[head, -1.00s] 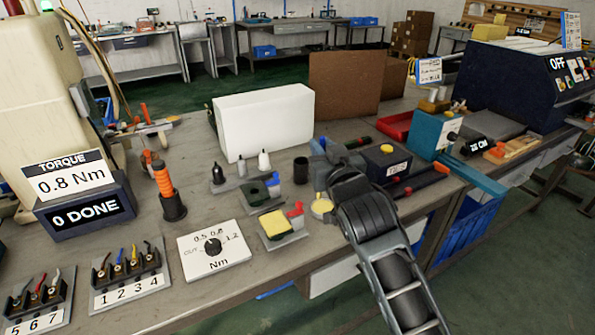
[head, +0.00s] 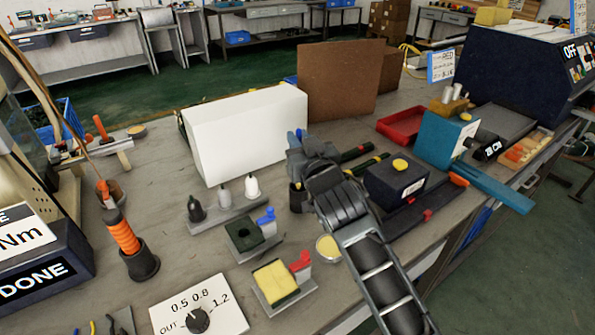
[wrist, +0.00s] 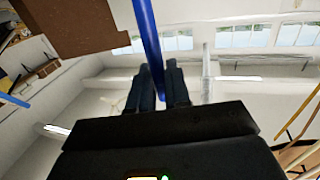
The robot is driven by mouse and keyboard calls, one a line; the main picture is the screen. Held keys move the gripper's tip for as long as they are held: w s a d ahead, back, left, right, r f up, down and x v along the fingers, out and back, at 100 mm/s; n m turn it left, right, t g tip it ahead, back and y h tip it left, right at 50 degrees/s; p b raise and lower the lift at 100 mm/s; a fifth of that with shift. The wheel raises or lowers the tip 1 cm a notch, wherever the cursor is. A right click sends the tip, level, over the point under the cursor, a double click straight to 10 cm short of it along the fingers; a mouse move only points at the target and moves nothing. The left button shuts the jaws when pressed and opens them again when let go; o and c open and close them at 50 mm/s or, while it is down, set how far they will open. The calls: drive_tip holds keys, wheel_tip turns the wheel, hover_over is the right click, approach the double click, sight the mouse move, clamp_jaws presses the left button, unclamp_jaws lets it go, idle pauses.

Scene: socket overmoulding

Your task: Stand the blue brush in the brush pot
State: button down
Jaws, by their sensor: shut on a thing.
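The blue brush shows as a long blue rod (wrist: 147,30) between the two dark fingers of my gripper (wrist: 159,75) in the wrist view. In the head view, a small blue tip (head: 299,133) shows just above my gripper (head: 292,153), which is shut on the brush. The brush pot, a dark round cup (head: 296,200), stands on the bench directly below my gripper in the picture. My gripper and wrist cover part of its right side. The brush's lower end is hidden, so I cannot tell whether it is inside the pot.
A white box (head: 245,135) stands close behind my gripper, with a brown board (head: 345,80) beyond. Bottles (head: 223,190) stand left of the pot. A dark box with a yellow button (head: 396,182) stands to the right. Sponge and green pads lie in front.

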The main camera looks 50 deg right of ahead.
drive_tip(key=shift+f+b, duration=0.4)
drive_tip(key=shift+f, duration=2.65)
drive_tip(key=c, duration=1.1)
unclamp_jaws()
drive_tip(key=shift+r, duration=0.1)
drive_tip(key=shift+r, duration=0.15)
drive_tip(key=b+v, duration=0.2)
drive_tip(key=v, duration=1)
